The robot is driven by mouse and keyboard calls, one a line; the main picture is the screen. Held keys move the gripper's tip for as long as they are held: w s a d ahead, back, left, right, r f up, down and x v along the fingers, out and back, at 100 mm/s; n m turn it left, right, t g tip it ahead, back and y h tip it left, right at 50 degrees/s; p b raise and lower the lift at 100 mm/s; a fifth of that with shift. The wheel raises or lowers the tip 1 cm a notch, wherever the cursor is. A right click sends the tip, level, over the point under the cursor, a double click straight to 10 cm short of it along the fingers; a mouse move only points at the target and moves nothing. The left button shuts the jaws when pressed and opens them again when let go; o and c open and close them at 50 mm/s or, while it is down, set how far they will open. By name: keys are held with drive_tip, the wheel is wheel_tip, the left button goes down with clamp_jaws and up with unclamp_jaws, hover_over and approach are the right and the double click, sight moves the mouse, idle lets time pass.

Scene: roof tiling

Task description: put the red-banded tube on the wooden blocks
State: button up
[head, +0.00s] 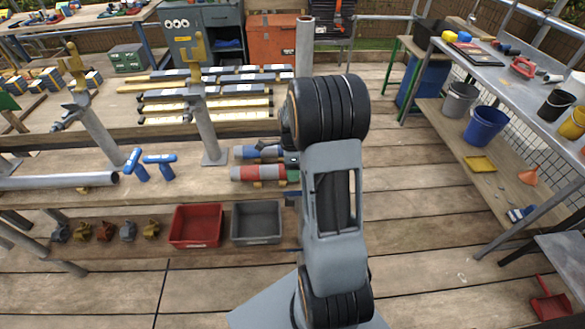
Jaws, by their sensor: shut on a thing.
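The red-banded tube (262,173), grey in the middle with red bands, lies level at the front of the wooden bench, left of my arm. Small wooden blocks (258,184) show just below it; I cannot tell whether the tube rests on them or hangs just above. My gripper (292,165) is at the tube's right end, shut on it and partly hidden by my arm. A blue-banded tube (258,152) lies just behind, parallel to it.
A red bin (196,226) and a grey bin (257,222) sit below the bench front. A metal side table (510,85) is at right. The plank floor between is clear.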

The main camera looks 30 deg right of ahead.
drive_tip(key=o, duration=1.2)
drive_tip(key=shift+o, duration=0.2)
wheel_tip(320, 180, up, 14)
drive_tip(key=w+p, duration=0.1)
drive_tip(key=w, duration=0.1)
drive_tip(key=s+a+r+n+t+p, duration=0.2)
drive_tip(key=s+a+n, duration=0.5)
drive_tip(key=n, duration=0.5)
drive_tip(key=s+a+r+n+t+p, duration=0.3)
drive_tip(key=s+a+n, duration=0.4)
drive_tip(key=n, duration=0.5)
drive_tip(key=shift+s+a+r+h+p, duration=0.3)
drive_tip(key=shift+a+r+h+p, duration=0.15)
drive_tip(key=shift+a+r, duration=0.65)
